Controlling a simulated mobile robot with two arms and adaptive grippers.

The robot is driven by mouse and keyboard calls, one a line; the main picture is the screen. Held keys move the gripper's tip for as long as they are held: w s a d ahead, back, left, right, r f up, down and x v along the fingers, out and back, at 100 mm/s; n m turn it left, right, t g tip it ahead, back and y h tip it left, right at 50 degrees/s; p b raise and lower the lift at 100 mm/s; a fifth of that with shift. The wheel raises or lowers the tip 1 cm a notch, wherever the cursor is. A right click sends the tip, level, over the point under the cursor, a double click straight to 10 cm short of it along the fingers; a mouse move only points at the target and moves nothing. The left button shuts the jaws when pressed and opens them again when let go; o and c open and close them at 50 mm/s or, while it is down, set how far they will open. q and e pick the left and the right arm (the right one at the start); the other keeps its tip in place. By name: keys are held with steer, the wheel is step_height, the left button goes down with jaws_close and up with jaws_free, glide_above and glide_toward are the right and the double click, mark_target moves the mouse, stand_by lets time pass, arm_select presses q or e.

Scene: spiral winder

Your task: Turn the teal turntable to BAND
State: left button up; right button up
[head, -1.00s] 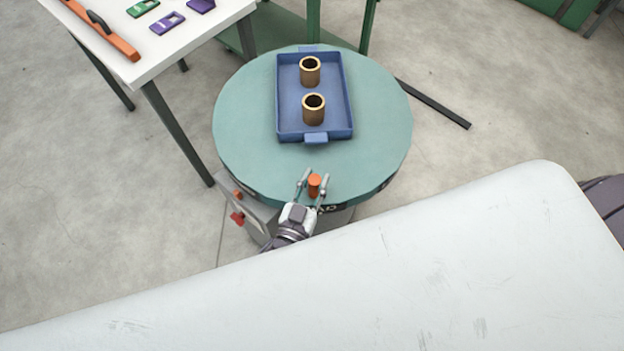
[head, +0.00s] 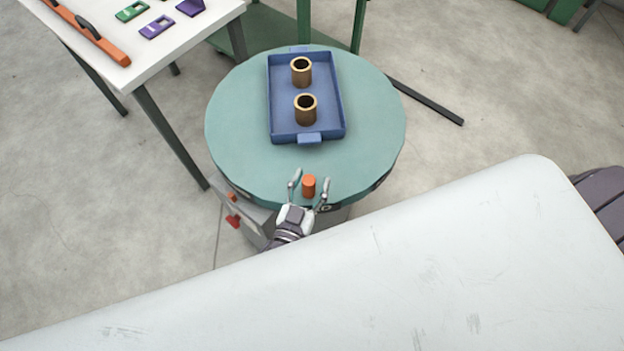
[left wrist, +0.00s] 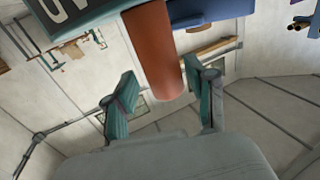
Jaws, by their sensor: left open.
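The teal turntable (head: 232,140) is a round disc on a grey pedestal, with a dark lettered band on its rim. An orange peg (head: 308,187) stands at its near edge; it shows large in the left wrist view (left wrist: 155,50). My left gripper (head: 309,184) is open with a finger on each side of the peg, apart from it. In the left wrist view the open fingers (left wrist: 164,95) show below the peg. Only part of the rim lettering (left wrist: 62,12) is readable, so I cannot tell the turntable's setting. My right gripper is not in view.
A blue tray (head: 274,120) with two bronze bushings (head: 301,72) sits on the turntable. A white table (head: 140,62) with an orange bar and small coloured parts is at upper left. A red knob (head: 232,222) is on the pedestal side. A large white surface (head: 400,270) fills the foreground.

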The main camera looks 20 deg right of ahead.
arm_select(q)
steer(key=v, duration=1.1)
steer(key=shift+s+a, duration=0.15)
steer(key=shift+s, duration=0.25)
